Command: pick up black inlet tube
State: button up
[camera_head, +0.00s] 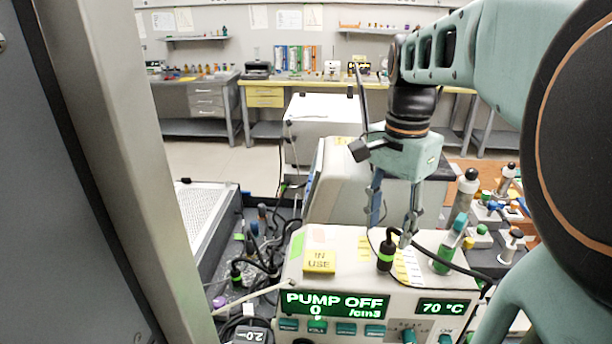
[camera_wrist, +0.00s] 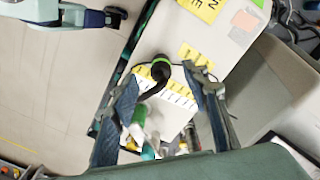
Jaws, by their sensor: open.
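The black inlet tube (camera_head: 386,252) has a dark upright end with a green ring, standing on top of the white pump box (camera_head: 345,272). A thin black line runs from it to the right. My gripper (camera_head: 391,232) points down just above it, with its fingers apart. In the wrist view the tube's dark end (camera_wrist: 160,70) shows between the two open fingers (camera_wrist: 161,78), with room on both sides. I cannot tell the exact height gap, and the gripper does not hold it.
A yellow "IN USE" tag (camera_head: 319,262) lies left.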

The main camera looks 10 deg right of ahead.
aim_at(389, 243)
jog(key=f, duration=0.7)
jog(key=shift+w+d+f+p, duration=0.2)
jog(key=shift+d+f+p, duration=0.15)
jog(key=shift+d+p, duration=0.05)
jog(key=c, duration=1.1)
